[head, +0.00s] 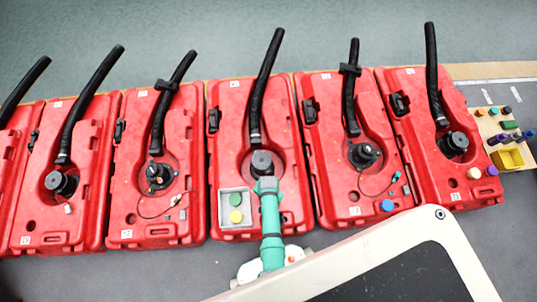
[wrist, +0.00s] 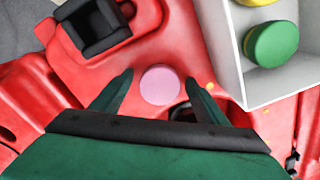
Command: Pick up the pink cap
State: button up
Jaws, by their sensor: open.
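The pink cap (wrist: 160,85) is a round, flat-topped disc on the red tank surface in the wrist view. It lies between the two finger lines of my gripper (wrist: 158,77), with a gap on each side. The fingers are green, spread apart and empty. In the head view my gripper (head: 266,184) is over the middle tank (head: 226,95), and I cannot make out this cap there; the arm may hide it. How far the fingers are above the cap is hard to tell.
A white tray (head: 222,197) with green (head: 236,216) and yellow caps is beside the gripper; its wall (wrist: 226,60) is close in the wrist view. Black hoses rise from the tanks.

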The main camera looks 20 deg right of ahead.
jog(key=shift+c, duration=0.4)
jog(key=c, duration=1)
jog(key=shift+c, duration=0.2)
jog(key=shift+r, duration=0.1)
